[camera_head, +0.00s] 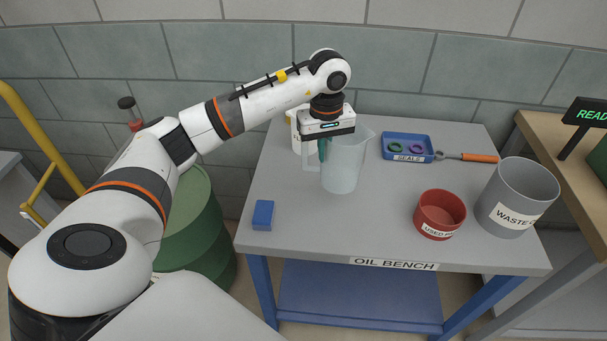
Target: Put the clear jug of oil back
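The clear jug (345,172) stands upright on the grey top of the oil bench (350,222), towards the back left. It looks pale and see-through; I cannot make out any oil in it. Its handle is on the left side. My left gripper (322,152) points down over the jug's left side, by the handle. A dark finger shows there, but I cannot tell whether it is closed on the handle. My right gripper is out of view.
A white object (296,138) stands partly hidden behind my gripper. A blue block (263,215) lies front left. A blue seals tray (407,156), an orange-handled tool (478,158), a red used-part cup (440,214) and a grey waste bin (515,198) stand to the right. The front middle is clear.

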